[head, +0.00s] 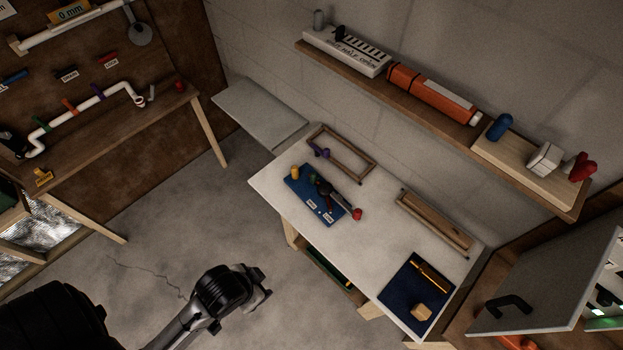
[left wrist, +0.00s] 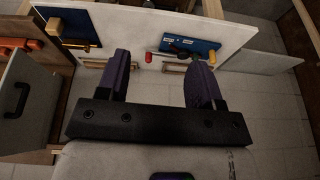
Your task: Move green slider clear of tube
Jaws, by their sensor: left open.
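A white bent tube (head: 82,107) runs along the brown board at the upper left in the head view. A small green slider (head: 40,124) sits around its lower-left part, near the bend. My left gripper (head: 262,284) is at the lower middle, far from the tube, and points toward the white table. In the left wrist view its two fingers (left wrist: 160,80) are apart with nothing between them. The tube and green slider do not show there. My right gripper is not in view.
The white table (head: 385,225) holds a blue board (head: 303,200) with a yellow peg and a red knob, wooden frames, and a dark blue mat (head: 400,300). A wall shelf (head: 400,85) is behind it. Open floor (head: 190,215) lies between the brown bench and the table.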

